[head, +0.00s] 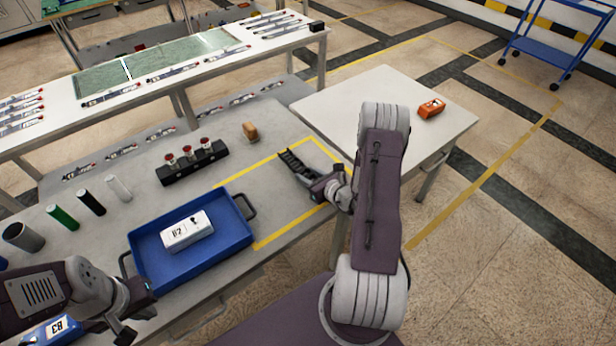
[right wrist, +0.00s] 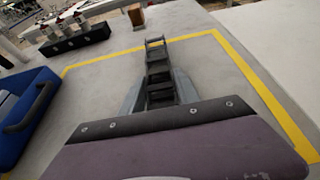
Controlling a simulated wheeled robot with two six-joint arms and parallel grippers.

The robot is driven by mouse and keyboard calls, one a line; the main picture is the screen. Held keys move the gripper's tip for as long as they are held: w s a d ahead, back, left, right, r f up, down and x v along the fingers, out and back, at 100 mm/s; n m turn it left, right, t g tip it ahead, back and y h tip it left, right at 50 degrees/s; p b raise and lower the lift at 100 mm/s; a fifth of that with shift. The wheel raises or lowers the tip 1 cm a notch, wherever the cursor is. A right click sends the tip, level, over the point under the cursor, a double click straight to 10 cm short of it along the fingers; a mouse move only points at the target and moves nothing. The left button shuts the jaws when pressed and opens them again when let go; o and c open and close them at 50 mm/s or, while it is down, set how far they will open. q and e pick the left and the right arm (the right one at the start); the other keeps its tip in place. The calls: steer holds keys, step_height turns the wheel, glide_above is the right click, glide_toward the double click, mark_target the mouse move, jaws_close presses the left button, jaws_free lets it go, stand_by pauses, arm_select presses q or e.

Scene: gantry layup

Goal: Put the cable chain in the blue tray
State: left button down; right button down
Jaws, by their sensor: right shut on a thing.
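The cable chain (head: 293,163) is a short black segmented strip. It lies within the yellow-taped area of the grey table, and my right gripper (head: 318,182) is shut on its near end. In the right wrist view the chain (right wrist: 158,72) stretches away from between the fingers (right wrist: 160,92); its near end is hidden by the gripper body. I cannot tell whether it touches the table. The blue tray (head: 243,238) stands left of the taped area and holds a white box marked B2 (head: 187,231). My left gripper (head: 137,311) is near the tray's front left corner; its jaw gap is unclear.
A black holder with red-topped pieces (head: 191,160) and a brown block (head: 250,131) stand behind the tray. Several cylinders (head: 91,202) stand to the left. A blue box marked B3 (head: 52,330) is at lower left. An orange object (head: 431,108) lies on the white side table (head: 390,85).

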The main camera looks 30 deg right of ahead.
steer(key=shift+f, duration=0.3)
steer(key=shift+r, duration=0.1)
steer(key=shift+f, duration=0.25)
steer(key=c, duration=0.9)
jaws_free()
steer(key=shift+r, duration=0.15)
